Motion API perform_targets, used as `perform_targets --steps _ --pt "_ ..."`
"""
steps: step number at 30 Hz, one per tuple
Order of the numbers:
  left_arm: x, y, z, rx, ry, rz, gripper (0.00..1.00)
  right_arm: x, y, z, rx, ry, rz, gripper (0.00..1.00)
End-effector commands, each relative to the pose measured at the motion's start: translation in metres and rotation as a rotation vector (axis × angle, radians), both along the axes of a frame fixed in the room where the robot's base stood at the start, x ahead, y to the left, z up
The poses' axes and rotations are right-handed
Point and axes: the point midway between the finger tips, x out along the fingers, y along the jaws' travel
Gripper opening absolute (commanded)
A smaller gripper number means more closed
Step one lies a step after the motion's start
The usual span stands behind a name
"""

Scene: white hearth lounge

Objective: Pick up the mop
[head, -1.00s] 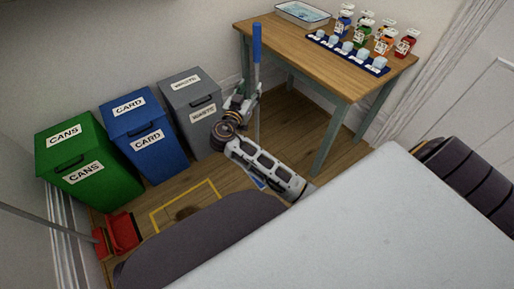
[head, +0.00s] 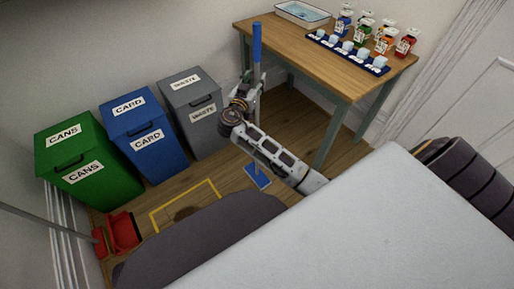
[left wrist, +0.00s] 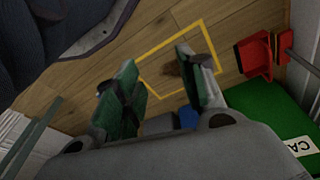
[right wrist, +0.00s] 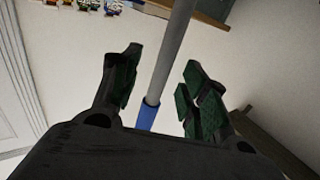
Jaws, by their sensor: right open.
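The mop stands upright beside the table, with a blue grip (head: 257,42) on top, a grey pole and a flat blue head (head: 257,176) on the floor. My right gripper (head: 250,84) is open at the pole, below the blue grip. In the right wrist view the mop's pole (right wrist: 172,55) crosses the gap between the open fingers (right wrist: 158,85); I cannot tell whether they touch it. My left gripper (left wrist: 157,85) is open and empty in the left wrist view, above the floor; it is out of the head view.
Green (head: 85,160), blue (head: 143,135) and grey (head: 193,108) bins line the wall at left. A wooden table (head: 330,70) with bottles and a tray stands right of the mop. A red dustpan (head: 122,232) and a yellow floor square (head: 185,204) around a brown stain lie in front.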

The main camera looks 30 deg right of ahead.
Motion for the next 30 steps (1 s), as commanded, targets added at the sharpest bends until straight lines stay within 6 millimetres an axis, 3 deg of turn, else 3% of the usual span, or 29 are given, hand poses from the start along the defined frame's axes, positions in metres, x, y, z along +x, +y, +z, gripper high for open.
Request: perform_targets --steps 13,30 --pt "0.004 -0.001 0.005 -0.005 -0.012 -0.001 0.40 0.030 -0.030 0.003 -0.002 -0.001 -0.001 0.44" --pt "0.004 -0.001 0.007 -0.005 -0.015 -0.001 0.40 0.032 -0.033 0.003 0.001 -0.001 0.000 0.42"
